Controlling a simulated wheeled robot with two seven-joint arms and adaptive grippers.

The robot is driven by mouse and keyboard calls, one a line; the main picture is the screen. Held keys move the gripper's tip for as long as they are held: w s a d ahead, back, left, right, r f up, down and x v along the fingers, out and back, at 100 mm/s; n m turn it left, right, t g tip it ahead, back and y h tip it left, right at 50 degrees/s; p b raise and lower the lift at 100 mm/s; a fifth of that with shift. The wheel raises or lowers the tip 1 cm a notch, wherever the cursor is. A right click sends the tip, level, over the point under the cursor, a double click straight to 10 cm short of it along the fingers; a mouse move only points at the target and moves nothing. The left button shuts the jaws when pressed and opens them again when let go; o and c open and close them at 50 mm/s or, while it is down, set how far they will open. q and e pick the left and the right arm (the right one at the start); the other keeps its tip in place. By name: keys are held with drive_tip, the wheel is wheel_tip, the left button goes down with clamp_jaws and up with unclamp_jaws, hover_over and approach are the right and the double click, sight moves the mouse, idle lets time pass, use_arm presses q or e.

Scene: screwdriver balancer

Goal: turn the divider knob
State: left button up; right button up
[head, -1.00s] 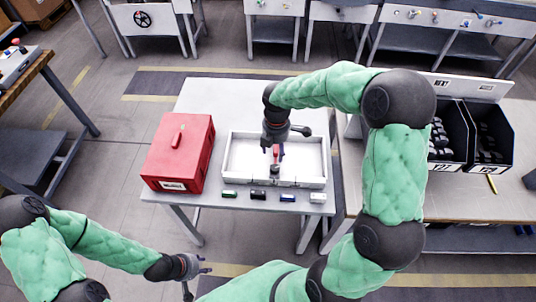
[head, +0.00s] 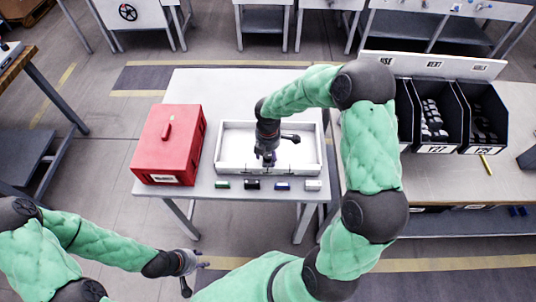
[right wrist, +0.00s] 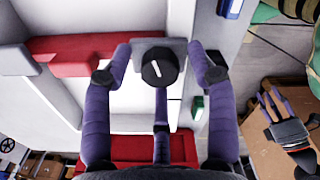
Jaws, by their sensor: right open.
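The divider knob (right wrist: 158,67) is a round black dial with a white line on its top, set on a grey plate, seen in the right wrist view. A red bar (right wrist: 75,48) lies beside the plate, inside the white tray (head: 225,150). My right gripper (head: 268,158) is over the tray in the head view and hides the knob there. In the right wrist view its three purple fingers (right wrist: 160,80) are spread open around the knob, with no clear contact. My left gripper (head: 191,264) is open and empty, low in front of the table.
A red toolbox (head: 168,145) stands left of the tray. Green (head: 222,184), black (head: 252,184), blue (head: 283,185) and white (head: 313,185) blocks line the table's front edge. Black bins (head: 435,125) stand on the bench at right. The table behind the tray is clear.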

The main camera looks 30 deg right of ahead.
drive_tip(key=c, duration=1.2)
drive_tip(key=shift+o, duration=0.2)
